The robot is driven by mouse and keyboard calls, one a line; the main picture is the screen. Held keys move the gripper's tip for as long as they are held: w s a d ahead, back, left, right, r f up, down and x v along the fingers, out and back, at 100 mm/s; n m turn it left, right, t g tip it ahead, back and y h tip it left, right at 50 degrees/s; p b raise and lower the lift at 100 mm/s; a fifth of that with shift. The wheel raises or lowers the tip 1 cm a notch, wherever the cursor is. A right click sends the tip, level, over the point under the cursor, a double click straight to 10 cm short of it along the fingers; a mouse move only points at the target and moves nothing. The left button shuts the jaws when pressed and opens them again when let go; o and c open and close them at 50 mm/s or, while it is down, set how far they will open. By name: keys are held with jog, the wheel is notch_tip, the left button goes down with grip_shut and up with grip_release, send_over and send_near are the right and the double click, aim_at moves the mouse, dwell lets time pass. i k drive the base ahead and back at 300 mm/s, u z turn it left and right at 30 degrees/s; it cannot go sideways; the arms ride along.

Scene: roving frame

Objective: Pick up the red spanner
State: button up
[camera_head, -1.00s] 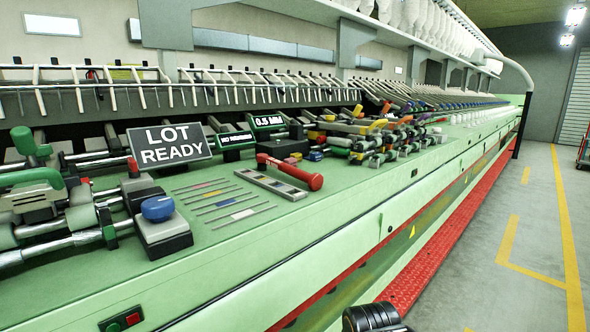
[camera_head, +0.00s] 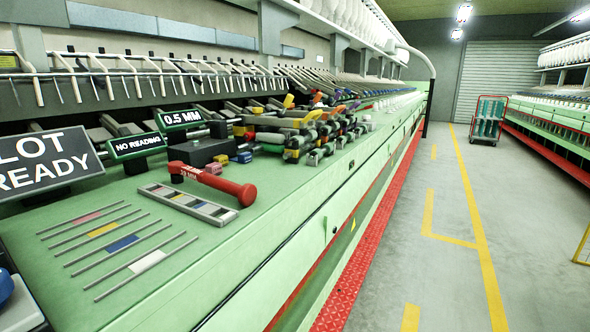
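A red tool (camera_head: 225,185), the only red spanner-like thing I can make out, lies on the green machine top. Whether the two touch, I cannot tell. My gripper is not in view.
Signs reading LOT READY (camera_head: 45,163), NO READING (camera_head: 137,146) and 0.5 MM (camera_head: 181,118) stand behind left. A dark box (camera_head: 201,151) and many coloured bobbins (camera_head: 300,130) lie behind the tool. The aisle floor (camera_head: 450,210) at right is clear; a trolley (camera_head: 487,120) stands farther back.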

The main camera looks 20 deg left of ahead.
aim_at(246, 194)
jog(key=z, duration=0.45)
jog(key=i, duration=1.25)
jog(key=u, duration=2.95)
